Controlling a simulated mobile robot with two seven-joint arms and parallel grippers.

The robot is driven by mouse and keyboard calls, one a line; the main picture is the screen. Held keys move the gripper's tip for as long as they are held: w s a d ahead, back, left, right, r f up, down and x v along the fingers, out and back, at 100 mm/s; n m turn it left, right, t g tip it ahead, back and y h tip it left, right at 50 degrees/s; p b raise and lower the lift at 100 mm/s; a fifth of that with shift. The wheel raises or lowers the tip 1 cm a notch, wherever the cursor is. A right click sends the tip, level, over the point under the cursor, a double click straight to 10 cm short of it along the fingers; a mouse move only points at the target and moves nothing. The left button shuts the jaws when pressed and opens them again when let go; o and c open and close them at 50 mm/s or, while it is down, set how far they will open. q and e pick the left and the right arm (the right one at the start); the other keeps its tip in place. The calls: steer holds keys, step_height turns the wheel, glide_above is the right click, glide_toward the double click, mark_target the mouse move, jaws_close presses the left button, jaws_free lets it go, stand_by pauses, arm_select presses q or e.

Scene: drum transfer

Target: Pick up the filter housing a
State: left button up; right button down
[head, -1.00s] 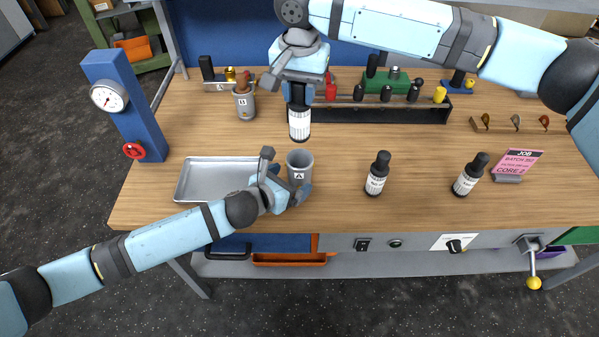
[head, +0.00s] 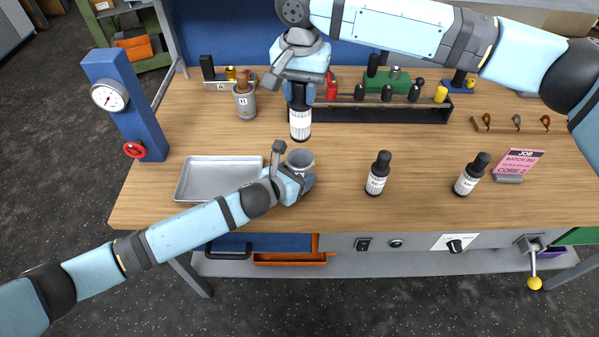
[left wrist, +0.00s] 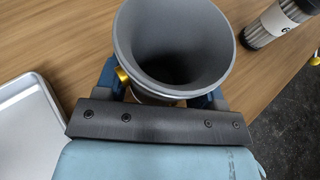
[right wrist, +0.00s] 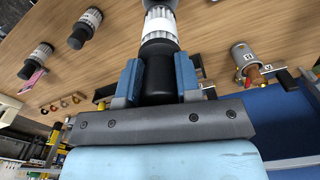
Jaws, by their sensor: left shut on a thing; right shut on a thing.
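Filter housing a is the grey open cup (head: 299,158) near the middle front of the bench. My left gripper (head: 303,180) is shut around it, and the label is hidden. In the left wrist view, the empty-looking cup (left wrist: 170,45) stands between the fingers, its mouth toward the camera. Whether its base touches the bench I cannot tell. My right gripper (head: 299,100), behind it, is shut on the black end of a white ribbed cartridge (head: 300,122). In the right wrist view, the black end (right wrist: 158,78) sits between both fingers.
A silver tray (head: 215,164) lies left of the cup. Another grey housing (head: 245,102) stands behind left. A dark rack (head: 420,113) is at the back.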

mark_target(291, 169)
arm_select(q)
steer(key=shift+r, duration=0.15)
step_height(291, 169, up, 4)
steer(key=shift+s+a+f, duration=0.1)
steer(key=shift+f, duration=0.15)
steer(key=s+a, duration=1.1)
steer(key=s, duration=0.3)
steer(key=shift+w+d+f, duration=0.1)
steer(key=shift+w, duration=0.05)
steer(key=shift+w+d+r+x, duration=0.2)
steer(key=shift+r+x, duration=0.4)
steer(key=shift+x, duration=2.35)
steer(key=shift+w+d+r+x, duration=0.15)
steer(key=shift+r+x, duration=0.45)
steer(key=shift+x, duration=2.35)
steer(key=shift+w+d+r+x, duration=0.1)
steer(key=shift+w+r+x, duration=0.35)
steer(key=shift+x, duration=2.5)
steer(key=shift+s+a+f, duration=0.15)
steer(key=shift+s, duration=0.15)
steer(key=o, duration=1)
steer(key=shift+f, duration=0.1)
